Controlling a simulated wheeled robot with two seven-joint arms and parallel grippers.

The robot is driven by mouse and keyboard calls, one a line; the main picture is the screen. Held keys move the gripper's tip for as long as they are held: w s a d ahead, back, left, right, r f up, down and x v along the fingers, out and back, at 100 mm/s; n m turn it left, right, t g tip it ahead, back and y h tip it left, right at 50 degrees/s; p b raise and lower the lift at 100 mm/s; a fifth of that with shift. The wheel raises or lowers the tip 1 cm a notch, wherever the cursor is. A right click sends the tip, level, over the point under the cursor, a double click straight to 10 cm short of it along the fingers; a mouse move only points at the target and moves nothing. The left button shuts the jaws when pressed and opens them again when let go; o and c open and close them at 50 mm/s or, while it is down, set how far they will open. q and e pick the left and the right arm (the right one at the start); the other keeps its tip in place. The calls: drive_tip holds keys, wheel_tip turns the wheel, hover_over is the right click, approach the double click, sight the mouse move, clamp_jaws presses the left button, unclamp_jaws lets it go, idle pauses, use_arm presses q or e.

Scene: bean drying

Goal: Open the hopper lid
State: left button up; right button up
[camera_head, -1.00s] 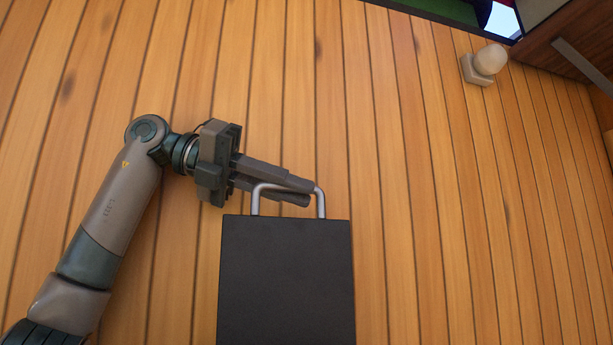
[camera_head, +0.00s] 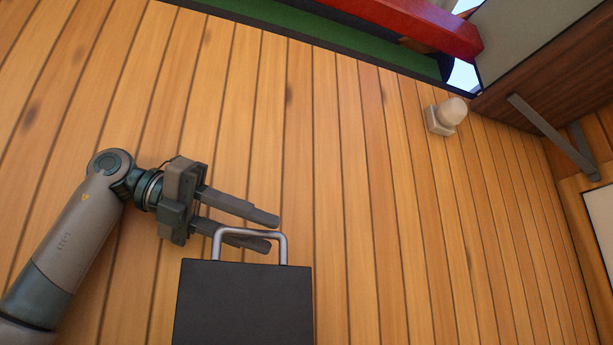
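The lid (camera_head: 243,305) is a dark flat panel at the bottom centre, cut off by the lower picture edge. A grey metal handle (camera_head: 283,247) shaped like a bracket stands on its upper edge. My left gripper (camera_head: 273,233) is at the handle with its two fingers spread apart. One finger lies above the handle's bar and the other shows through the handle's loop. I cannot tell if either finger touches the handle. The hopper body and the lid's hinge are hidden, and I cannot tell how far the lid is open. My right gripper is not in view.
A wooden plank wall (camera_head: 350,200) fills the background. A pale round lamp (camera_head: 447,115) is mounted on it at the upper right. A red beam (camera_head: 410,22) crosses the top, and a brown wooden panel with a grey bracket (camera_head: 550,135) is at the far right.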

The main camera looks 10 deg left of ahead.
use_arm(q)
drive_tip(key=shift+r, duration=0.7)
wheel_tip(320, 180, up, 2)
drive_tip(key=s+d+r+b, duration=0.1)
drive_tip(key=s+d+r, duration=0.1)
drive_tip(key=d+r, duration=0.4)
drive_tip(key=d, duration=0.5)
drive_tip(key=shift+d+r+b, duration=0.3)
drive_tip(key=shift+r+b, duration=0.1)
